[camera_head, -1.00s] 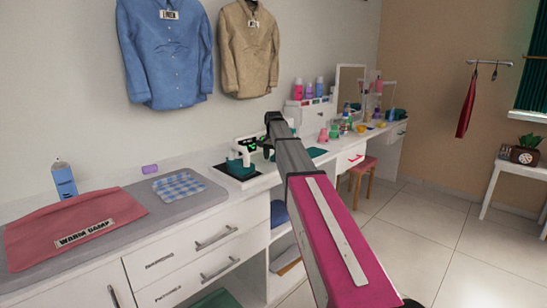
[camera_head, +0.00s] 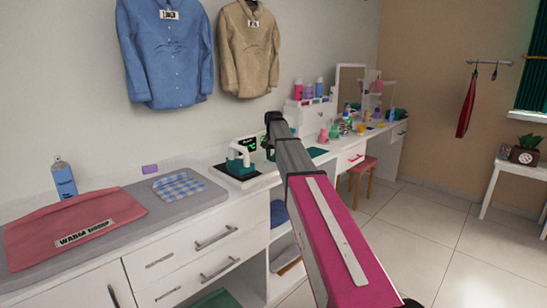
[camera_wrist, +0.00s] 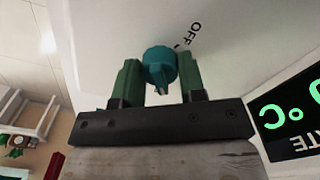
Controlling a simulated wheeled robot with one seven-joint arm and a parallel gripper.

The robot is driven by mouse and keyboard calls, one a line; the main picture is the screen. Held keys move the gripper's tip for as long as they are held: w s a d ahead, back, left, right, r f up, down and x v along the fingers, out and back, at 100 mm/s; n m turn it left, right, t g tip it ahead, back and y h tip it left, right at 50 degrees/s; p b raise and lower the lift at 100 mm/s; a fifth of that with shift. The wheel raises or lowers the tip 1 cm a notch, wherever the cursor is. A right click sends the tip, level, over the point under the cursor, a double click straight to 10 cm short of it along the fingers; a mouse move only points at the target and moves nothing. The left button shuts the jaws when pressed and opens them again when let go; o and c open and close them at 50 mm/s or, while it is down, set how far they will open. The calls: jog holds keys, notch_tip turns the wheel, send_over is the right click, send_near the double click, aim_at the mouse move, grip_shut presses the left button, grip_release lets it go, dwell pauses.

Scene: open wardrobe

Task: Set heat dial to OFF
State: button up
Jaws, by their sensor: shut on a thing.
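The heat dial (camera_wrist: 159,64) is a round teal knob on a white panel in the wrist view. The word OFF (camera_wrist: 196,33) is printed on the panel to the upper right of the dial, with a short mark beside it. My gripper (camera_wrist: 160,80) has its two green fingers shut on the dial, one on each side. A small pointer shows at the dial's lower edge, away from the OFF label. In the head view my arm covers the dial, and my gripper (camera_head: 270,148) is mostly hidden near the white and teal device (camera_head: 240,158) on the counter.
A black display (camera_wrist: 295,120) with green characters is at the right of the wrist view. Bottles stand behind.

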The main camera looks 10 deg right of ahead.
jog(key=n, duration=1.2)
jog(key=shift+n, duration=0.4)
jog(key=n, duration=1.2)
jog(key=o, duration=0.9)
jog(key=shift+r, duration=0.15)
notch_tip(320, 180, up, 11)
jog(key=shift+f, duration=0.2)
